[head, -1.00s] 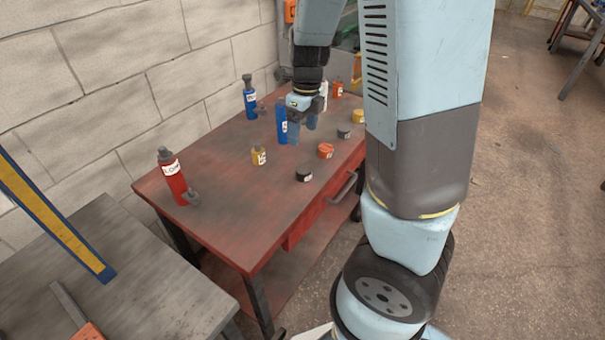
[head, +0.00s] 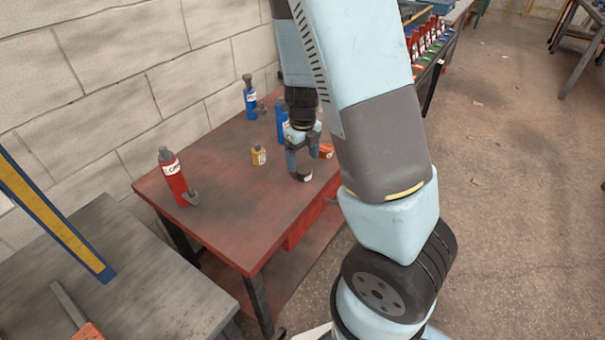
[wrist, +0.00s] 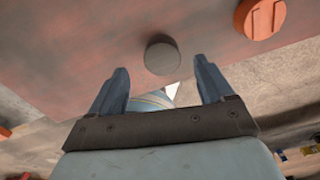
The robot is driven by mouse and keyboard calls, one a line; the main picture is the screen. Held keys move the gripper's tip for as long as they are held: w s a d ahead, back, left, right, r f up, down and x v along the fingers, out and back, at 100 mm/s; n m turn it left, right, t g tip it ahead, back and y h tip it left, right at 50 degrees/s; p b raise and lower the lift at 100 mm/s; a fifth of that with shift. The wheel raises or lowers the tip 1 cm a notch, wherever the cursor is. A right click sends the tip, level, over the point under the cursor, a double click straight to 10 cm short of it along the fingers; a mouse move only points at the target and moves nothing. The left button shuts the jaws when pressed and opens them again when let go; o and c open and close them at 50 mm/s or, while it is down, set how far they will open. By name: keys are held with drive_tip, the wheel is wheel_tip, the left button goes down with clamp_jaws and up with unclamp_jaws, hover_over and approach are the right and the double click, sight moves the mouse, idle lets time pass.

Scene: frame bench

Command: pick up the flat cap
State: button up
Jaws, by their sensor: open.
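A flat cap (head: 305,177), dark and round with a white label, stands on the red table top (head: 225,205) near its right edge. It also shows as a dark grey disc (wrist: 163,58) in the wrist view, centred between the fingers and just past their tips. My gripper (head: 303,163) is open and empty, right over the cap. Its two fingers (wrist: 161,68) stand wide apart in the wrist view, one to each side of the cap. I cannot tell how much height is left between them. In the head view the fingers partly hide the cap.
An orange cap (head: 326,151) stands close by, at the upper right in the wrist view (wrist: 260,17). The front of the table is clear.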

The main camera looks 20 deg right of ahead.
sight(304, 169)
drive_tip(key=shift+s+d+f, duration=0.1)
drive_tip(key=shift+f, duration=1.25)
drive_tip(key=shift+d+f, duration=0.1)
drive_tip(key=shift+f, duration=1.25)
drive_tip(key=c, duration=1.2)
